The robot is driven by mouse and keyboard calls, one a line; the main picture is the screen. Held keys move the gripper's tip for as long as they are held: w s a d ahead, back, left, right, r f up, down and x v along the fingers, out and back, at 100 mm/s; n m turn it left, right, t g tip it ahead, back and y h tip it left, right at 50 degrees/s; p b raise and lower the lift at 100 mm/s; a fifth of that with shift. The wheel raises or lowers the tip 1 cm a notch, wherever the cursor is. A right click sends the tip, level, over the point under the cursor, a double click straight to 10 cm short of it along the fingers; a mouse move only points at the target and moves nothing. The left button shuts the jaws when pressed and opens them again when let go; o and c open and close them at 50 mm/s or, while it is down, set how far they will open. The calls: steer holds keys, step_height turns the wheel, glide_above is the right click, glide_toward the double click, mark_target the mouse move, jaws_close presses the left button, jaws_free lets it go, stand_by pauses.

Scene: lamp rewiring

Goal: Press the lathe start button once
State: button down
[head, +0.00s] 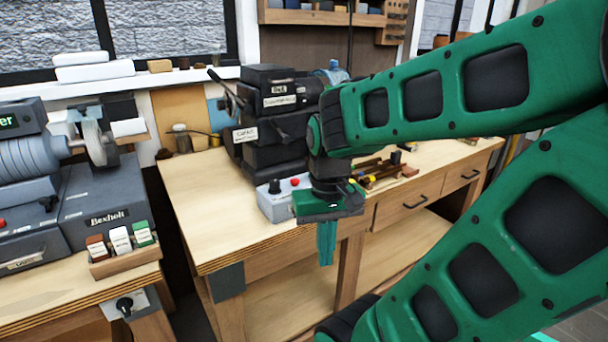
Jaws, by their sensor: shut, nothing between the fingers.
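A dark machine (270,120) stands on the middle wooden bench; I cannot tell for sure that it is the lathe. At its foot, a light grey control box (272,203) carries a black knob (274,187) and a red button (295,182). My gripper (326,262) is shut and empty, fingers pointing down, in front of the box in the picture. My wrist covers the right part of the box, so any button there is hidden. No start button is clearly seen. Whether my gripper touches the box or bench cannot be told.
A grey machine marked Bexholt (107,215) stands on the left bench, with a wooden rack of small blocks (125,258) before it. Hand tools (378,172) lie right of the dark machine. The middle bench (205,225) is bare at its front left.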

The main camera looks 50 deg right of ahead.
steer(key=w+d+r+m+t, duration=0.1)
steer(key=w+d+r+t, duration=0.2)
steer(key=w+d, duration=0.5)
steer(key=w+d+r+m+t+h, duration=0.1)
steer(key=w+d+r+t, duration=0.2)
steer(key=w+d+r, duration=0.2)
steer(key=w+d+r+m+t, duration=0.2)
steer(key=w+d+r+t, duration=0.1)
steer(key=w+d, duration=0.9)
steer(key=shift+r, duration=0.55)
steer(key=shift+f, duration=0.1)
steer(key=shift+f, duration=4.35)
